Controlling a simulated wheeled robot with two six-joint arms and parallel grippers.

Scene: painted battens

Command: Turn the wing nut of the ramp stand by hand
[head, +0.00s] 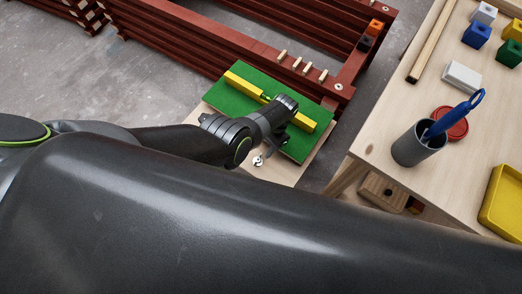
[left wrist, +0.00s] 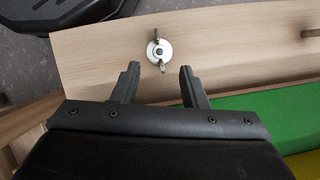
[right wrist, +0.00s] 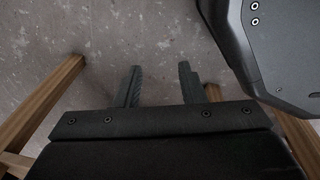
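The silver wing nut (left wrist: 158,50) sits on a round washer on the ramp stand's pale wooden board (left wrist: 220,40). It also shows in the head view (head: 258,161), beside the green panel (head: 232,98) with its yellow strip. My left gripper (left wrist: 157,78) is open and empty. The wing nut lies just beyond its fingertips, roughly centred between them, and no contact shows. In the head view my left wrist covers part of the green panel. My right gripper (right wrist: 160,68) is open and empty, with grey floor behind it.
Dark red battens (head: 200,35) are stacked behind the stand, with small pegs on top. At right a wooden table (head: 375,130) holds a grey cup (head: 411,150), a yellow tray (head: 503,205) and coloured blocks. My arm hides the lower head view.

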